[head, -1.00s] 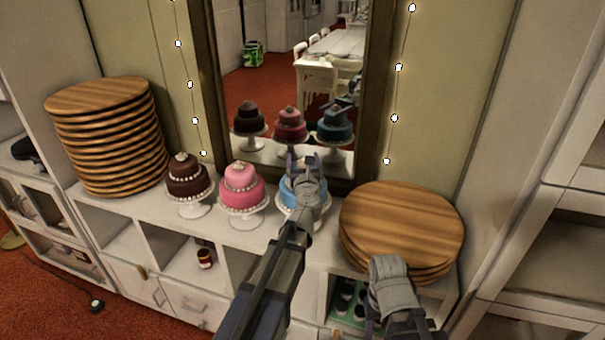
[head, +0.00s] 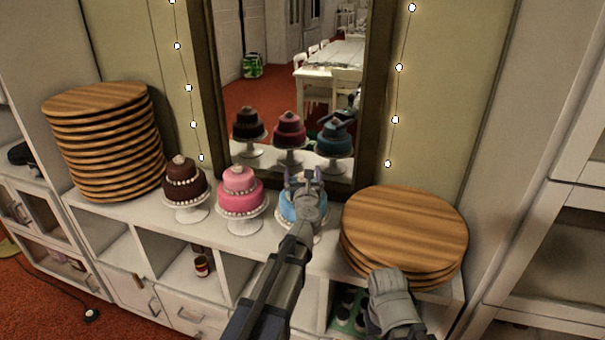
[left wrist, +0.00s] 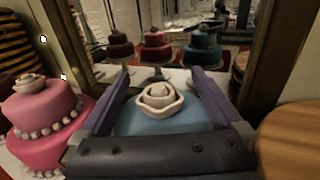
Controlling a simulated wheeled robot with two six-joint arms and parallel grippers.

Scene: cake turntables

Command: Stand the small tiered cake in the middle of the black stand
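Three two-tier cakes on white pedestal stands line the cabinet top: brown (head: 184,181), pink (head: 240,191) and blue (head: 291,208). My left gripper (head: 303,179) is over the blue cake. In the left wrist view its purple fingers (left wrist: 163,80) are apart, on either side of the blue cake's top tier (left wrist: 165,125) with its cream swirl. I cannot tell whether they touch it. Part of my right arm's grey end shows at the lower right; its fingers are hidden. A dark item (head: 22,154) stands on the far-left shelf; I cannot tell whether it is the black stand.
A tall pile of round wooden boards (head: 105,150) stands left, and a low pile (head: 405,235) stands right, close to the blue cake. A framed mirror (head: 290,90) behind reflects the cakes. The pink cake (left wrist: 45,120) is close on the left in the left wrist view.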

